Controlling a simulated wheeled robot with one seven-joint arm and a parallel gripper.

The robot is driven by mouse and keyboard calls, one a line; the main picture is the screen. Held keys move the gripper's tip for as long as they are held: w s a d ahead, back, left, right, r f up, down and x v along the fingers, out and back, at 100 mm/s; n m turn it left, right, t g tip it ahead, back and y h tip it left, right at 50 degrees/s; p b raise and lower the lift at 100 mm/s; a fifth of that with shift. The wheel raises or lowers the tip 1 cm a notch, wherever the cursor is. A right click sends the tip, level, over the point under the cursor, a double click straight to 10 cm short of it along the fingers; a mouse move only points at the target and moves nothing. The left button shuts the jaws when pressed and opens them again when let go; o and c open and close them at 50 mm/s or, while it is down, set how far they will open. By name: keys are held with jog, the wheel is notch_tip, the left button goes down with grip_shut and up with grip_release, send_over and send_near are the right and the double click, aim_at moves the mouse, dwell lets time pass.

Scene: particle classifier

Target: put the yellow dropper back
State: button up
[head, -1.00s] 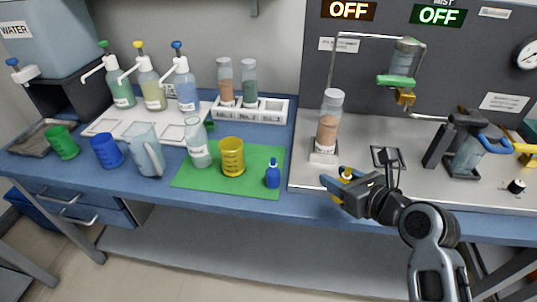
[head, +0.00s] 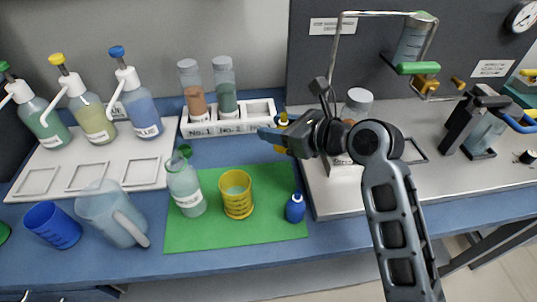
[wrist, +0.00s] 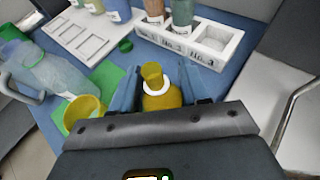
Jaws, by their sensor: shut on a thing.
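My gripper (head: 278,132) is shut on the yellow dropper, a small yellow bottle with a white collar. The dropper (wrist: 160,92) stands between the blue fingers in the wrist view, and a bit of its yellow top shows in the head view (head: 283,119). It is held above the bench, near the front of the white rack's right end. The green mat (head: 200,235) lies below and to the left. A blue dropper (head: 295,208) stands upright at the mat's right edge.
The white rack (head: 228,122) holds two sample bottles and has an empty slot at its right end. A yellow beaker (head: 237,195) and a labelled bottle (head: 186,187) stand on the mat. A jar on a scale stands behind my arm.

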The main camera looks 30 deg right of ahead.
jog(key=shift+f+b, duration=0.7)
jog(key=shift+f, duration=4.1)
jog(key=shift+f, duration=0.15)
jog(key=o, duration=1.1)
jog(key=shift+c, duration=0.2)
jog(key=shift+s+d+r, duration=0.1)
jog(key=shift+s+r, duration=0.15)
jog(key=v, duration=1.1)
jog(key=shift+s+d, duration=0.1)
jog(key=shift+s, duration=0.1)
